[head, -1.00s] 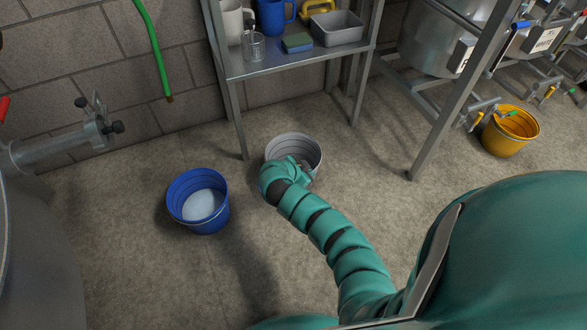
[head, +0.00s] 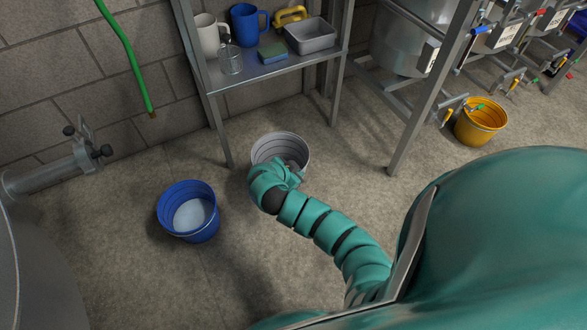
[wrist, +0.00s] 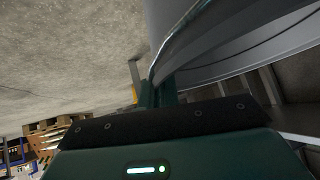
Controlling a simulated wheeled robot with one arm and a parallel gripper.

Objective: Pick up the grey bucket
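The grey bucket (head: 291,142) is in the middle of the head view, below the shelf unit. Its rim faces up and my wrist hides its near side. In the wrist view its pale curved wall (wrist: 240,62) fills the upper right. My gripper (head: 284,177) is at the near edge of the bucket. In the wrist view the green fingers (wrist: 160,88) sit close together with the bucket's rim running in between them, and they look shut on it. I cannot tell for sure whether the bucket's base touches the floor.
A blue bucket (head: 167,197) with pale contents stands on the floor close by on the left. The metal shelf unit (head: 290,72) with jugs and a tray stands just behind, its legs on either side. A yellow bucket (head: 481,128) stands at the right by the tanks.

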